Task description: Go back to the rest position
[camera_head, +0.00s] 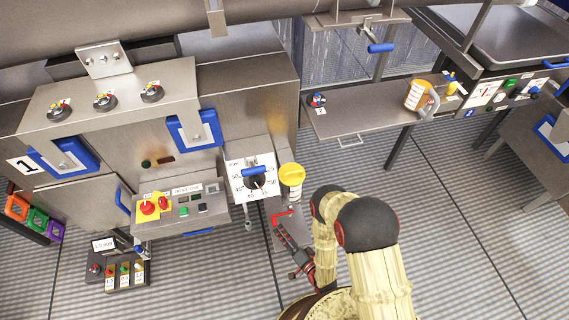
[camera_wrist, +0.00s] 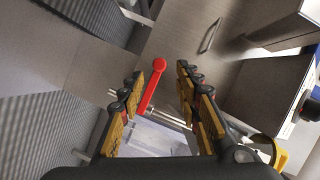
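My gripper (camera_head: 284,234) hangs low in front of the machine, beside the dial panel, with my arm reaching in from the lower right. In the wrist view its two fingers (camera_wrist: 171,68) stand apart with a gap between them, and it looks empty. A red-knobbed lever (camera_wrist: 152,84) shows between the fingers, close to the left one; whether they touch I cannot tell. A red bar also shows just above my gripper in the head view (camera_head: 283,213).
The dial panel (camera_head: 252,178) with a blue handle and a yellow-lidded container (camera_head: 291,176) are close to my gripper. A control box (camera_head: 181,206) is to the left. A side table (camera_head: 370,105) holds a yellow-and-white mug (camera_head: 417,95).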

